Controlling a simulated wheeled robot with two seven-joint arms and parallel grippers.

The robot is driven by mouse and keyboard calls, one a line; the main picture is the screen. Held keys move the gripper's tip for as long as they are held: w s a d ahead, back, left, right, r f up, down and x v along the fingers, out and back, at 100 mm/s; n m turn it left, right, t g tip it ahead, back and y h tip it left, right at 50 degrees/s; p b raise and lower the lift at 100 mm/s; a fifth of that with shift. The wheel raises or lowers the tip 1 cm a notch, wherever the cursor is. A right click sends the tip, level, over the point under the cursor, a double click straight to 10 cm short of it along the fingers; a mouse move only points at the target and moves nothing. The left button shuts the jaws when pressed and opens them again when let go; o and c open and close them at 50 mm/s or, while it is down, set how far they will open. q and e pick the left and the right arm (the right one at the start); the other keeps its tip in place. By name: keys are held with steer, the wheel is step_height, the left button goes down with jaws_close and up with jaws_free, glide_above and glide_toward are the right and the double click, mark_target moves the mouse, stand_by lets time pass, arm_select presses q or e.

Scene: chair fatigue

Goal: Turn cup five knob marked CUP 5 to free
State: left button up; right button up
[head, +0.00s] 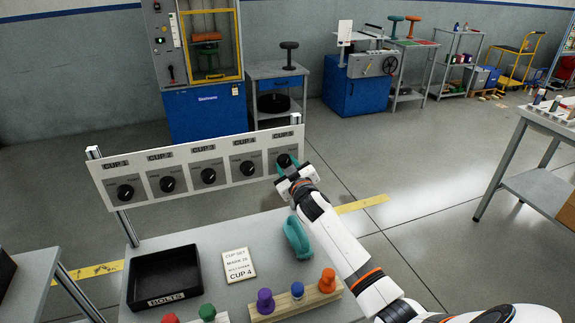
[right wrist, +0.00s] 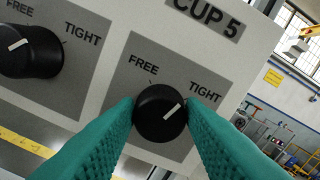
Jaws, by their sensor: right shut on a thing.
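The cup five knob (right wrist: 158,114) is a round black dial on a grey plate under the CUP 5 label (right wrist: 207,17). Its white pointer line leans up and right, toward the word TIGHT rather than FREE. My right gripper (right wrist: 160,118) has its two teal fingers on either side of this knob, shut on it. In the head view the right gripper (head: 288,168) is at the right end of the white panel (head: 228,147), partly covering the knob. My left gripper is not in view.
Several like knobs line the panel to the left, the nearest being the cup four knob (right wrist: 28,52). Below lie a black BOLTS tray (head: 163,276), a printed card (head: 239,265), a teal ring-like object (head: 297,238) and a wooden rack (head: 295,302) with coloured knobs.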

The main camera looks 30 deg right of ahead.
steer(key=n, duration=0.6)
steer(key=shift+f+n, duration=0.1)
steer(key=shift+n, duration=0.2)
steer(key=n, duration=0.6)
steer(key=shift+a+f+p, duration=0.1)
steer(key=shift+f+p, duration=0.05)
steer(key=shift+p, duration=0.2)
steer(key=o, duration=1)
steer(key=v, duration=1.2)
steer(key=shift+f, duration=0.15)
